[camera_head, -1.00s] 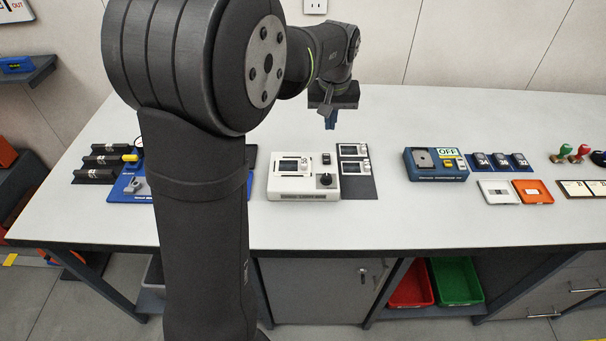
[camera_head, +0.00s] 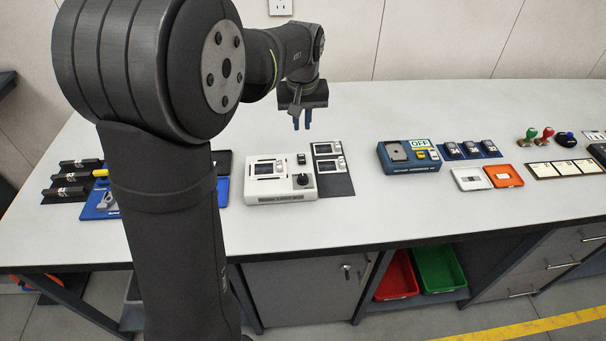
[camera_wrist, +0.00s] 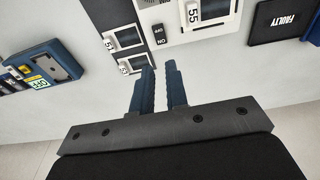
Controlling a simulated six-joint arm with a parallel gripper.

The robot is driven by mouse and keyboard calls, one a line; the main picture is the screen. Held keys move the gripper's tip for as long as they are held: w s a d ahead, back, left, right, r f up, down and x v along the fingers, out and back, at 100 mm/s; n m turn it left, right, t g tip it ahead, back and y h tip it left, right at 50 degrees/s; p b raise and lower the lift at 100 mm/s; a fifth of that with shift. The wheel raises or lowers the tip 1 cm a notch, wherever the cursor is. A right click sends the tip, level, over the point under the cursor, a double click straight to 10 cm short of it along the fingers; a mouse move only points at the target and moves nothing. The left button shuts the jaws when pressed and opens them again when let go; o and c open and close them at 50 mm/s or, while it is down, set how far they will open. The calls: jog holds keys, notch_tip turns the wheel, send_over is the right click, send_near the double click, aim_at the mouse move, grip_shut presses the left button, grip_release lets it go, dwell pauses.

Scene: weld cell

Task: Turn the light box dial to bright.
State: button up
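The light box (camera_head: 281,178) is a white unit on the table, with a dark screen window and a black round dial (camera_head: 303,180) at its front right. Its edge also shows at the top of the wrist view (camera_wrist: 208,22); the dial's setting is too small to read. My gripper (camera_head: 302,124) hangs above the table behind and above the light box, pointing down. In the wrist view my gripper (camera_wrist: 158,72) has its two blue fingers apart with a gap and nothing between them.
A dark mat with two small white-framed cards (camera_head: 329,167) lies right of the light box. A blue device marked OFF (camera_head: 409,157) stands further right. A blue tray (camera_head: 99,207) and black blocks (camera_head: 74,179) are at the left. The table front is clear.

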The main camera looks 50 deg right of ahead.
jog(key=o, duration=0.3)
jog(key=shift+w+a+r+n+g, duration=0.1)
jog(key=shift+w+a+n+g, duration=0.2)
jog(key=shift+w+n, duration=0.15)
jog(key=shift+o, duration=1.3)
jog(key=w+a+r+n+g, duration=0.1)
jog(key=n, duration=0.1)
jog(key=a+r+n+g, duration=0.1)
jog(key=n+g, duration=0.1)
jog(key=w+a+r+n+g+y, duration=0.1)
jog(key=n, duration=0.2)
jog(key=shift+w+r, duration=0.1)
jog(key=shift+w, duration=0.25)
jog(key=g, duration=0.1)
send_near(303, 176)
jog(key=shift+n, duration=0.45)
jog(key=x, duration=0.8)
jog(key=shift+w, duration=0.1)
jog(key=shift+c, duration=0.2)
grip_shut()
